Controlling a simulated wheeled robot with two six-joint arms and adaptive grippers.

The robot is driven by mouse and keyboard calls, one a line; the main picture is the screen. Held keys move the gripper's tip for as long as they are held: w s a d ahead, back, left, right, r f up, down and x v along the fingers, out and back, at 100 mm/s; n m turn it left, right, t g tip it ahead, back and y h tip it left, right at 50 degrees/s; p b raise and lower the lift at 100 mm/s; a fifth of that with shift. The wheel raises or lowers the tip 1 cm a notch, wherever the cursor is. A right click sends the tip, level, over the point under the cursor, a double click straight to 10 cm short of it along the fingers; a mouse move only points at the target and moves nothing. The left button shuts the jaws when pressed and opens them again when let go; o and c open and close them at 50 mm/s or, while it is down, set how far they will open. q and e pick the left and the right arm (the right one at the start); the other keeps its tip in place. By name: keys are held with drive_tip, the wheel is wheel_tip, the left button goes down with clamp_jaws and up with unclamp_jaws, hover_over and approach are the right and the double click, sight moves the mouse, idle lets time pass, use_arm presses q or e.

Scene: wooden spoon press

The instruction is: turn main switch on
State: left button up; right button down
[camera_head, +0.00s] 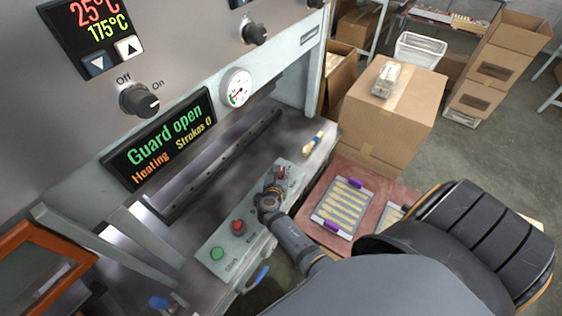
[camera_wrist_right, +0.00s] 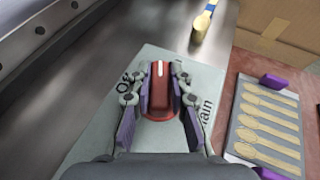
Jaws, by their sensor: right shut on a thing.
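The red main switch (camera_wrist_right: 160,88) is a rotary knob on a round red base, with a white mark pointing straight up the right wrist view. It sits at the far end of the grey control panel (camera_head: 256,215), where part of it shows red in the head view (camera_head: 282,171). My right gripper (camera_wrist_right: 160,75) is shut on the knob, one purple-padded finger on each side; it also shows in the head view (camera_head: 276,178). An "Off" label lies left of the knob and "Main" right of it, both partly covered by the fingers. My left gripper is out of view.
A red button (camera_head: 238,226) and a green button (camera_head: 217,253) sit nearer on the panel. The press display (camera_head: 160,139) reads "Guard open, Heating, Strokes 0". A tray of wooden spoons (camera_head: 341,205) lies to the right.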

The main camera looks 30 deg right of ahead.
drive_tip(key=shift+w+r, duration=0.1)
idle(0.5)
drive_tip(key=c, duration=1.2)
unclamp_jaws()
wheel_tip(320, 180, up, 10)
drive_tip(key=shift+f, duration=0.1)
